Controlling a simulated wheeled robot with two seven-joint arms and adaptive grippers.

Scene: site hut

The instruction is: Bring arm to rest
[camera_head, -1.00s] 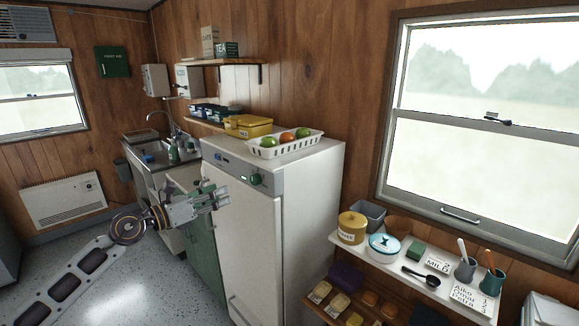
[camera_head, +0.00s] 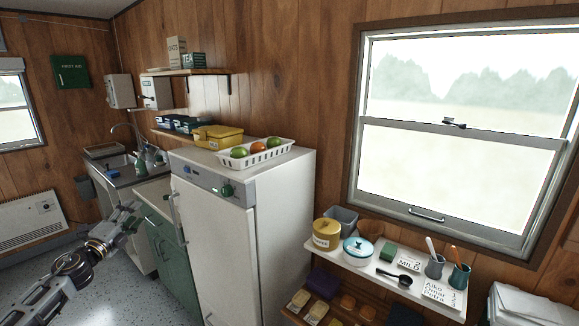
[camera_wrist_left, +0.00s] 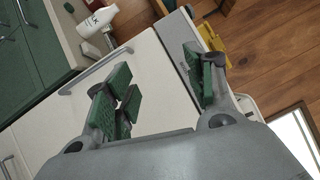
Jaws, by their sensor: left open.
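My left arm comes in from the lower left in the head view. Its gripper (camera_head: 130,214) is in front of the green cabinet, left of the white fridge (camera_head: 222,245). In the left wrist view the two green-padded fingers (camera_wrist_left: 160,92) stand apart with nothing between them, so the left gripper is open and empty. The fridge's pale door lies behind the fingers in that view. My right gripper does not show in either view.
The fridge bears a white basket (camera_head: 240,163) of fruit and a yellow box (camera_head: 216,137). A sink counter (camera_head: 118,173) and green cabinet (camera_head: 172,262) stand left of it. A white shelf (camera_head: 372,268) with jars and cups is at right. Speckled floor (camera_head: 125,302) is open at lower left.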

